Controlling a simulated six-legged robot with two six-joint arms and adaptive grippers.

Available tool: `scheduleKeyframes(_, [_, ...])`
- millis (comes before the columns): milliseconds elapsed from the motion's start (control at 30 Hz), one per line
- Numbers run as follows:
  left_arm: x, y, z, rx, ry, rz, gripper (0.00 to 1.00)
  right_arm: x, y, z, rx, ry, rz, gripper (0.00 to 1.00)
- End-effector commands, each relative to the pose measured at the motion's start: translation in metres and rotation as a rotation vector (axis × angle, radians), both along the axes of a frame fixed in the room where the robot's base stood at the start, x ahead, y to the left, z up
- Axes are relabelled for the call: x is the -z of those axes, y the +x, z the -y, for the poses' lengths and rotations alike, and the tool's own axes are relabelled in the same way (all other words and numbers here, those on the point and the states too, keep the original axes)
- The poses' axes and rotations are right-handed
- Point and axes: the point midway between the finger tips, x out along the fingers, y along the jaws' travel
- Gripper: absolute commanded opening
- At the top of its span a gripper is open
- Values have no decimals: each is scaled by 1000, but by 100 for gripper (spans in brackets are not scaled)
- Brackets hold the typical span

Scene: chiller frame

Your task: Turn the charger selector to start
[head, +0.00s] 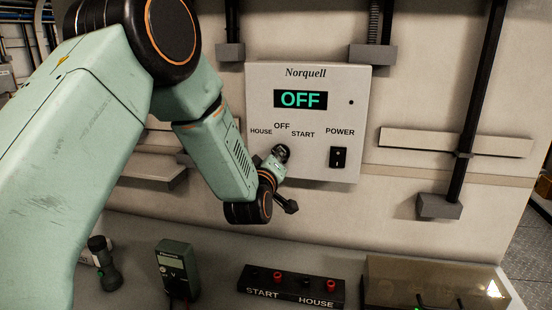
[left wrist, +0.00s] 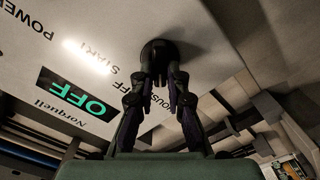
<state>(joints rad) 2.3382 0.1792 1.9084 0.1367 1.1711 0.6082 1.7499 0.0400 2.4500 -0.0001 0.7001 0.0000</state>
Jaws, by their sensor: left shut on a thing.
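The charger panel (head: 310,109) is a pale box on the wall marked Norquell, with a lit green OFF display (head: 300,98). The selector is a dark round knob (head: 283,150) below the labels HOUSE, OFF and START. In the head view my left gripper (head: 277,158) is at the knob and partly covers it, so the pointer direction cannot be told. In the left wrist view the two fingers (left wrist: 160,82) close on the dark knob (left wrist: 162,50) from both sides. The display (left wrist: 77,93) shows there too, rotated. My right gripper is not in view.
A black POWER rocker switch (head: 338,157) sits right of the selector. On the bench below are a terminal block (head: 290,288) marked START and HOUSE, a green meter (head: 176,262), a torch (head: 104,264) and a clear-covered box (head: 440,270). Wall conduits flank the panel.

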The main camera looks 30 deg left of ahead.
Motion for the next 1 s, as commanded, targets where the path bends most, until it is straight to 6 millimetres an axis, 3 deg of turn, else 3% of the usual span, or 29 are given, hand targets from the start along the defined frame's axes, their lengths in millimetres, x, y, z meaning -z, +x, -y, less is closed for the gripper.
scheduleKeyframes(567, [3, -1, 2, 5, 64, -25, 0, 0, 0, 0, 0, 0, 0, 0])
scheduleKeyframes(1000, [3, -1, 4, 7, 410, -119, 0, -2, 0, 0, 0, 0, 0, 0])
